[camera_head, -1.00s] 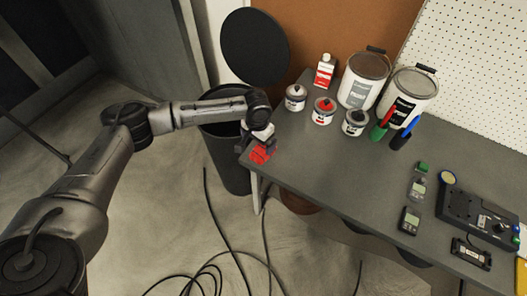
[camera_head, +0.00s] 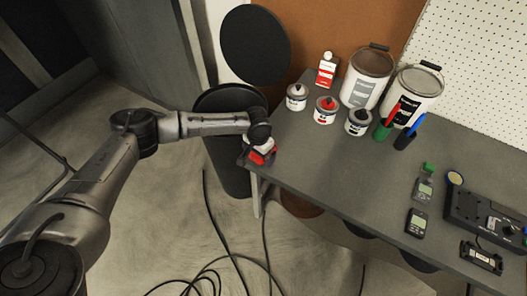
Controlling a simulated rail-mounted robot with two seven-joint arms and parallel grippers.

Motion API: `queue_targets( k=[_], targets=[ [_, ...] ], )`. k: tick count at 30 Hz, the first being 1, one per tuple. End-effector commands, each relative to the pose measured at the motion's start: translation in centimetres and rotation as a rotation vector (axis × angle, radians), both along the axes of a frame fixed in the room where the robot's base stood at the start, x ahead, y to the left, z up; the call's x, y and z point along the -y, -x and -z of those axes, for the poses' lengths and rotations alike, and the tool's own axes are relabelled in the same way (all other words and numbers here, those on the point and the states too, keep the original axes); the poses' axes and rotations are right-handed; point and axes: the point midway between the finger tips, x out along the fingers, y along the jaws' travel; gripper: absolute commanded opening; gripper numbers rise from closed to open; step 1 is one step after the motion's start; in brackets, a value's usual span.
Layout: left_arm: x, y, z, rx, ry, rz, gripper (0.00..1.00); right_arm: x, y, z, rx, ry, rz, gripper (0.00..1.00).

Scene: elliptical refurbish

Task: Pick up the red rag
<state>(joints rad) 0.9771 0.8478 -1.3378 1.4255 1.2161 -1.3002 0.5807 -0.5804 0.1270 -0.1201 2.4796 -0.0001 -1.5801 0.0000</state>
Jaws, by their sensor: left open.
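The red rag (camera_head: 268,157) lies at the left end of the grey table (camera_head: 330,180), near its corner. It shows only in part, because my left gripper (camera_head: 262,153) is over it and hides most of it. The gripper points down at the rag and its jaws are open. The fingertips are small and partly hidden, so I cannot tell whether they touch the rag. My right gripper is not in view.
Small paint cans (camera_head: 326,110), two large paint cans (camera_head: 366,77) and a red-and-white bottle (camera_head: 326,70) stand along the table's back. Meters (camera_head: 416,223) and a soldering station (camera_head: 485,215) are at the right. A black bin (camera_head: 228,150) stands left of the table.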

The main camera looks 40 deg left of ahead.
Motion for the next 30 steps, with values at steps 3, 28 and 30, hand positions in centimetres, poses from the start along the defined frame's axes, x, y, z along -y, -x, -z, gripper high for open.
queue_targets(
  k=[3,28,30],
  targets=[
    [0.01,-0.02,-0.11,0.001,0.000,0.000,1.00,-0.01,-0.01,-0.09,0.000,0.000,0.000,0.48],
    [0.02,-0.02,-0.29,0.001,0.000,0.000,0.48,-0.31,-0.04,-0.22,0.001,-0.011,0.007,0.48],
    [0.02,-0.03,-0.78,0.001,0.001,0.001,0.48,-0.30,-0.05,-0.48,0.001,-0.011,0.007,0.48]
  ],
)
